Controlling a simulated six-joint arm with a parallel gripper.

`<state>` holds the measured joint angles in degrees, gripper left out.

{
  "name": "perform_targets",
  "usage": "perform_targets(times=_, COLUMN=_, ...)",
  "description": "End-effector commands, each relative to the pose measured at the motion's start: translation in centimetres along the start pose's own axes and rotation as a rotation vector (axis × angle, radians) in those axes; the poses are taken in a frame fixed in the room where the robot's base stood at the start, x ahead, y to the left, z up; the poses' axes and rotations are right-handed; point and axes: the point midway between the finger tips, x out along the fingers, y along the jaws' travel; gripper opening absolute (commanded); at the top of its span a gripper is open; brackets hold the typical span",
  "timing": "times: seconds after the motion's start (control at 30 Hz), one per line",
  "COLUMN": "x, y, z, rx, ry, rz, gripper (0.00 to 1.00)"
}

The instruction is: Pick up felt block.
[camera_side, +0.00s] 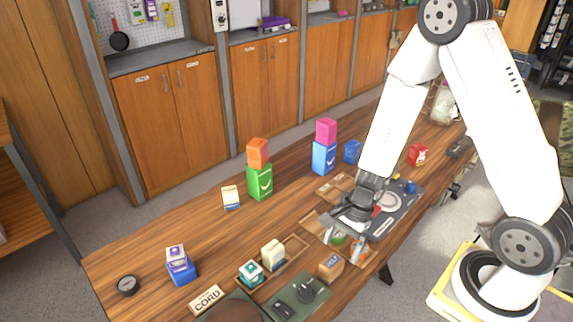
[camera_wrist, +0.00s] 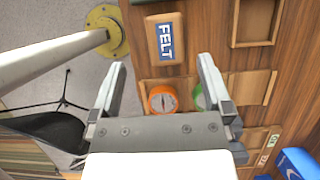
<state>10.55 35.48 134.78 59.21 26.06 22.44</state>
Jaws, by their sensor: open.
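The felt block is a tan wooden block with rounded corners and a blue and white label reading FELT. It lies at the top middle of the wrist view (camera_wrist: 153,46), just beyond my fingertips. In the side view, a tan block (camera_side: 330,268) at the front of the bench appears to be the same one. My gripper (camera_side: 342,243) is open and empty, above and a little behind that block. In the wrist view, my gripper's fingers (camera_wrist: 162,62) stand wide apart, with the block ahead of the gap and apart from them.
An orange round item (camera_wrist: 162,103) and a green one (camera_wrist: 197,98) sit in a wooden tray below my fingers. Another tray (camera_wrist: 252,22) is to the right. A dark green mat (camera_side: 318,308) lies left of the block.

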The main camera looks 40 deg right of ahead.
Motion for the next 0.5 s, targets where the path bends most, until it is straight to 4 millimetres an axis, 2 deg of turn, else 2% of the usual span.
perform_targets(times=0.5, x=2.5, y=-0.1, z=0.0, rx=-0.004, ry=0.001, rz=0.001, gripper=1.00)
